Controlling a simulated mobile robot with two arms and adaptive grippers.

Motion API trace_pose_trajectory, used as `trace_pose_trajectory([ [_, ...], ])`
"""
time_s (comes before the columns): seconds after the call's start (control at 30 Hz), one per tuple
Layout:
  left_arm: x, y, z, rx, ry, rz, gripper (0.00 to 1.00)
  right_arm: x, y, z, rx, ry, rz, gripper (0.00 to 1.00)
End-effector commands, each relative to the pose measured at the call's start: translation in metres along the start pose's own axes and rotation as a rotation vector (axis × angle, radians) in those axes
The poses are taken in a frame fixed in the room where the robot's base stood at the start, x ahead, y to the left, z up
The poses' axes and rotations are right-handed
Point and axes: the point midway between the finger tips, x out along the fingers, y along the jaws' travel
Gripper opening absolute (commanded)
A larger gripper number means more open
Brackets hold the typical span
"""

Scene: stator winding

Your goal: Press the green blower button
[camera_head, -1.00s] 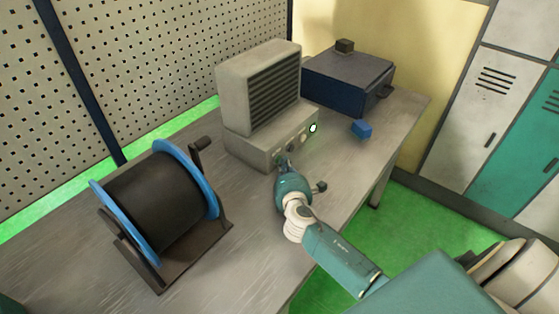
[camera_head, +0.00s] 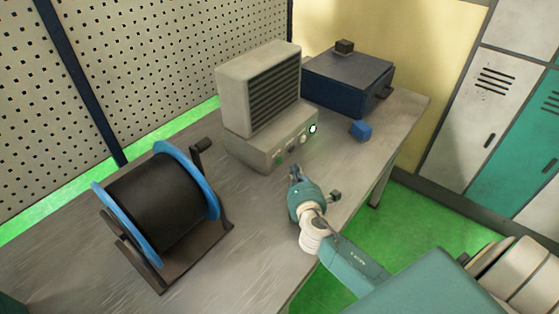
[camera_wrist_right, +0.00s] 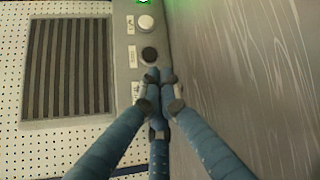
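The blower (camera_head: 262,88) is a beige box with a dark grille on a control base (camera_head: 255,150). The base front carries a green button (camera_head: 278,157), a dark knob (camera_head: 292,149), a white knob (camera_head: 303,140) and a glowing green light (camera_head: 313,128). My right gripper (camera_head: 295,172) is just in front of this panel, with a gap to it in the head view. In the right wrist view its fingertips (camera_wrist_right: 160,76) are together, empty, below the dark knob (camera_wrist_right: 149,54). They hide part of the panel there. My left gripper is not in view.
A black spool (camera_head: 155,200) with blue rims stands left on the grey table (camera_head: 250,235). A dark blue box (camera_head: 347,78) and a small blue block (camera_head: 361,130) are at the back right. Lockers (camera_head: 480,120) stand beyond. The table between spool and gripper is clear.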

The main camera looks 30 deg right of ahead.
Motion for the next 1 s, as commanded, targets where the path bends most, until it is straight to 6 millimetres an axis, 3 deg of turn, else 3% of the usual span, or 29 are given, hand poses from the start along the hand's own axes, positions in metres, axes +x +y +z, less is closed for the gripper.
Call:
trace_pose_trajectory([
  [0.27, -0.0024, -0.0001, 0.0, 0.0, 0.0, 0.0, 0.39, -0.0135, -0.0097, 0.01, 0.001, 0.0, 0.0, 0.0],
  [1.0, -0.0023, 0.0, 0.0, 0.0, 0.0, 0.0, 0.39, -0.0135, -0.0098, 0.0098, 0.001, 0.0, 0.0, 0.0],
])
